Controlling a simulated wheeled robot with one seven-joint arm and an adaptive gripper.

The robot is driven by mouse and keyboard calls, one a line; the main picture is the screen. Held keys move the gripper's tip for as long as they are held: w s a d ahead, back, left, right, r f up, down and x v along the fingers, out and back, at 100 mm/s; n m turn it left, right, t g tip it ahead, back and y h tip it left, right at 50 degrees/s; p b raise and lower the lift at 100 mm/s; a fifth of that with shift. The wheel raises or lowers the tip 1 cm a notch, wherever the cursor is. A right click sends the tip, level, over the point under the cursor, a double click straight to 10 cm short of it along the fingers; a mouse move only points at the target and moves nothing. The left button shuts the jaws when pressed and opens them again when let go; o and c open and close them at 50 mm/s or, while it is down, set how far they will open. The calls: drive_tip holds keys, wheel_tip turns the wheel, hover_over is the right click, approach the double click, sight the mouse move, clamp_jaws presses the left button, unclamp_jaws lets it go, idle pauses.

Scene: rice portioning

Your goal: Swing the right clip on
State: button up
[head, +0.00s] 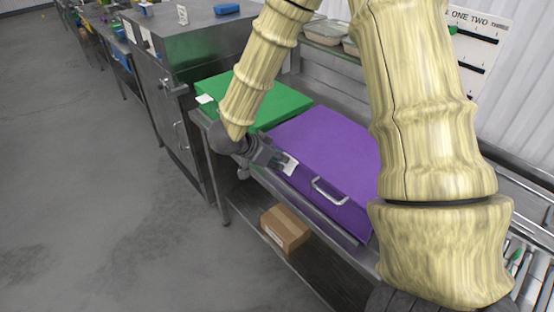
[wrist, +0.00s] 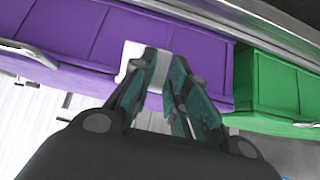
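A closed purple box (head: 325,145) with a metal handle (head: 328,191) on its front stands on the steel bench. A white square piece (head: 290,165) is on its front face near the left end; I cannot tell whether it is a label or part of a clip. It also shows in the wrist view (wrist: 130,62). My gripper (head: 278,160) is close in front of this piece. In the wrist view my gripper (wrist: 165,58) has a narrow gap between its fingertips, with nothing seen held. I cannot make out a distinct clip; my arm hides the box's right end.
A green box (head: 283,105) stands left of the purple one. A cardboard carton (head: 285,228) lies on the lower shelf. A steel cabinet (head: 175,95) stands further left. The floor (head: 90,200) in front is clear. Trays (head: 323,32) sit behind the boxes.

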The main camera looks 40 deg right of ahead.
drive_tip(key=shift+s+d+f+p, duration=0.1)
drive_tip(key=shift+d+f+p, duration=0.25)
drive_tip(key=shift+p, duration=0.4)
drive_tip(key=shift+o, duration=0.6)
drive_tip(key=shift+s+d+p, duration=0.1)
drive_tip(key=shift+d+p, duration=0.05)
drive_tip(key=shift+p, duration=0.2)
